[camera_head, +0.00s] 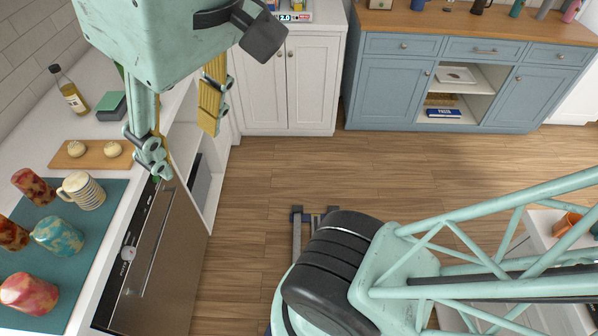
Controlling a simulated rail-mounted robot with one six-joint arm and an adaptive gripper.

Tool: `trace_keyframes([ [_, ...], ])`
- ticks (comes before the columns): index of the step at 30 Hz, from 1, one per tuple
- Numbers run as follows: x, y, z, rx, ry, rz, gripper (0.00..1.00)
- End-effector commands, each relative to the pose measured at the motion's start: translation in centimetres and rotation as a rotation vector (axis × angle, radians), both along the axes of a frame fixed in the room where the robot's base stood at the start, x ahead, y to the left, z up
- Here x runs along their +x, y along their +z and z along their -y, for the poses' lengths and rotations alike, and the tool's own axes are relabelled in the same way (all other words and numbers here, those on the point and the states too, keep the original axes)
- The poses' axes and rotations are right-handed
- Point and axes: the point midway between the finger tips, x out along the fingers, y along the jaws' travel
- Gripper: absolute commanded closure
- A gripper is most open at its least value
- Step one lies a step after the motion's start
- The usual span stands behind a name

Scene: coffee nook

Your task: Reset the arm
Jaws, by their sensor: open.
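My arm is mint green. Its lattice link enters from the right and its large box-shaped part hangs at the upper left. My gripper (188,150) hangs below that box, over the front edge of the left counter. One finger is mint green with grey joints, the other shows a yellow face. The fingers stand wide apart with nothing between them. The gripper looks apart from the things on the counter, though its exact height is hard to tell.
The left counter (105,215) holds a teal mat (88,238) with a striped mug (82,190) and several colourful cups, a wooden board (72,160) with two buns, and an oil bottle (69,90). Blue cabinets (385,90) stand at the back. The wooden floor (290,180) between is clear.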

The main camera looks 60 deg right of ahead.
Motion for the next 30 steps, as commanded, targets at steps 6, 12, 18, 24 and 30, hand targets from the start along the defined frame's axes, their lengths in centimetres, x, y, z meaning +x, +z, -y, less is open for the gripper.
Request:
trace_keyframes([
  [6, -0.45, -2.15, 0.04, 0.005, -0.009, -0.012, 0.56],
  [12, -0.45, -2.21, 0.05, 0.004, -0.009, -0.012, 0.56],
  [18, -0.47, -2.19, 0.06, 0.004, -0.009, -0.012, 0.56],
  [24, -0.48, -2.20, 0.07, 0.004, -0.009, -0.012, 0.56],
  [30, -0.50, -2.21, 0.09, 0.004, -0.009, -0.011, 0.56],
])
